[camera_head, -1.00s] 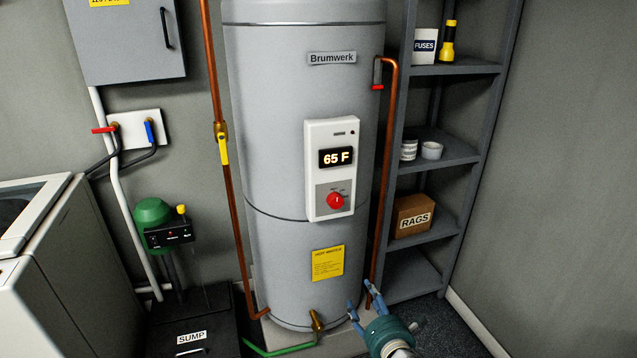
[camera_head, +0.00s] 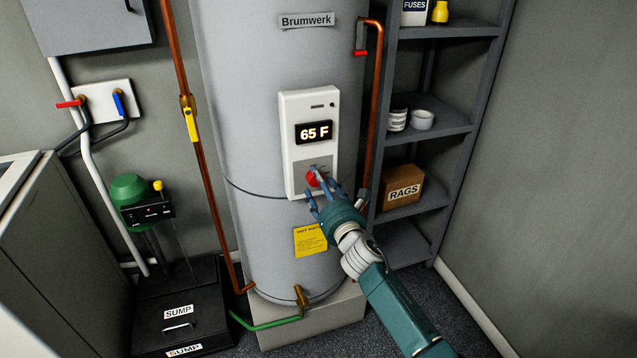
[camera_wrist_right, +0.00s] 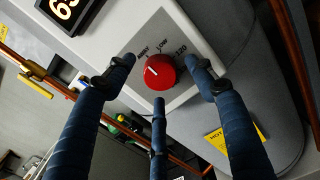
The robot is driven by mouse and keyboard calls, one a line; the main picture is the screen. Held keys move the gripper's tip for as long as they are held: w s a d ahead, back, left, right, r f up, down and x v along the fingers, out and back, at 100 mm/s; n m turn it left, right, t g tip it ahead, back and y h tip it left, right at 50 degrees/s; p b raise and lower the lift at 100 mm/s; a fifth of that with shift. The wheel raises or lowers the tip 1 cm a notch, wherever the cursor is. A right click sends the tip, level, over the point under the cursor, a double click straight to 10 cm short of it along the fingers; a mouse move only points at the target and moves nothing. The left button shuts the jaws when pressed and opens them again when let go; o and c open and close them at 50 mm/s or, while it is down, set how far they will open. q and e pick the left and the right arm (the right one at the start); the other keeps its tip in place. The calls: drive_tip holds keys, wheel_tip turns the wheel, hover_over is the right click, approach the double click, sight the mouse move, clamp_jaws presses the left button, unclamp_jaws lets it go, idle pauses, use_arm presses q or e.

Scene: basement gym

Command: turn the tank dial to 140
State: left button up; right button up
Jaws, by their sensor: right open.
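The grey Brumwerk tank (camera_head: 225,90) carries a white control panel (camera_head: 290,128) with a display (camera_head: 314,132) reading 65 F. The red tank dial (camera_head: 312,178) is low on the panel, partly behind my right gripper (camera_head: 322,190). In the right wrist view the dial (camera_wrist_right: 160,72) shows a white pointer mark, with LOW and 120 printed around it. My right gripper is open there, its fingers (camera_wrist_right: 160,85) spread around the dial's near side. I cannot tell if any finger touches it. My left gripper is not in view.
A copper pipe with a red valve handle (camera_head: 361,53) runs close right of the panel. A grey shelf (camera_head: 440,130) with a rags box (camera_head: 402,188) stands further right. A yellow-handled pipe valve (camera_head: 190,120) and a black sump box (camera_head: 180,310) are at left.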

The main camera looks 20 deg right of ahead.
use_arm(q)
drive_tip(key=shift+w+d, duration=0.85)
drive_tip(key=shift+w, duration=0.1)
use_arm(e)
drive_tip(key=shift+w, duration=0.7)
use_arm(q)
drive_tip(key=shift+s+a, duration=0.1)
use_arm(e)
drive_tip(key=shift+c, duration=1)
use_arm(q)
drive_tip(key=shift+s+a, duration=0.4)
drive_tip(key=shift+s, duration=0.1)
use_arm(e)
drive_tip(key=shift+a+r, duration=0.1)
drive_tip(key=c, duration=0.9)
